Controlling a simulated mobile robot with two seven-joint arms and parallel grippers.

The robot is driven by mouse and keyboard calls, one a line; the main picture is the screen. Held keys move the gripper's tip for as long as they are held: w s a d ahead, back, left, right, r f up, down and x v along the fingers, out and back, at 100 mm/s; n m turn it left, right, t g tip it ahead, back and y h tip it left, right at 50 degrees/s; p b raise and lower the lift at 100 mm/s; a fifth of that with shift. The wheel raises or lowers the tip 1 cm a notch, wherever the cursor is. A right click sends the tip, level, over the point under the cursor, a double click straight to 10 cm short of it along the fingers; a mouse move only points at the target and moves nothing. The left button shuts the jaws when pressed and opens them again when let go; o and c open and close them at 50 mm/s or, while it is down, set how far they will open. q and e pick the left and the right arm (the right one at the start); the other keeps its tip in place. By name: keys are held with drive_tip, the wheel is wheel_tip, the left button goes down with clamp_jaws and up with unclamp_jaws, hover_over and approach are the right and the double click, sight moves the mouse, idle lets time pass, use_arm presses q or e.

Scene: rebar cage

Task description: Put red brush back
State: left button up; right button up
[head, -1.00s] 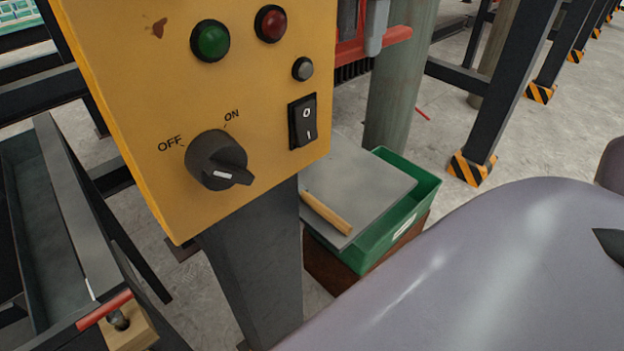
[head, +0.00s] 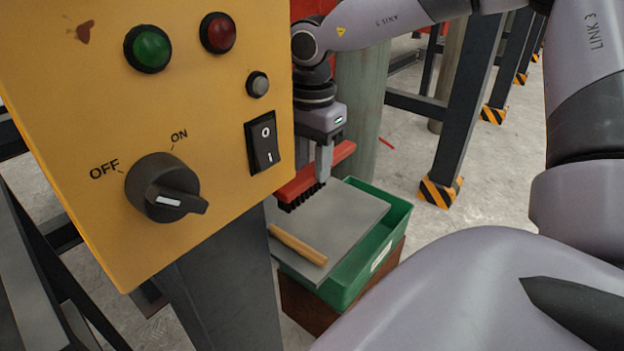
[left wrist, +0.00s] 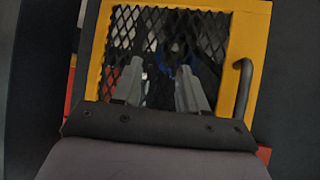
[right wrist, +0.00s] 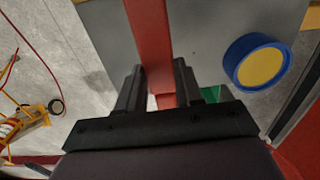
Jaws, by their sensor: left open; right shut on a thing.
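The red brush (head: 300,182) has dark bristles on its underside and is in my right gripper (head: 324,170). In the head view it hangs over the grey board (head: 345,215), behind the yellow control panel's edge. I cannot tell whether the bristles touch the board. In the right wrist view the red bar of the brush (right wrist: 150,40) runs between the fingers (right wrist: 155,85). My left gripper (left wrist: 160,85) is open and empty, facing a dark mesh in a yellow frame; it is not in the head view.
The yellow panel (head: 110,110) on a dark post stands close at left. The board rests on a green crate (head: 345,285), with a wooden stick (head: 298,245) on it. A blue-rimmed yellow disc (right wrist: 258,62) lies right of the brush. A round column (head: 360,110) stands behind.

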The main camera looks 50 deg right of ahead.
sight(312, 169)
drive_tip(key=shift+f, duration=2.3)
drive_tip(key=o, duration=0.9)
drive_tip(key=shift+f, duration=0.1)
drive_tip(key=shift+o, duration=0.2)
drive_tip(key=shift+r, duration=0.5)
wheel_tip(312, 169, up, 10)
drive_tip(key=shift+f, duration=0.1)
drive_tip(key=shift+r+p, duration=0.3)
drive_tip(key=shift+r, duration=0.45)
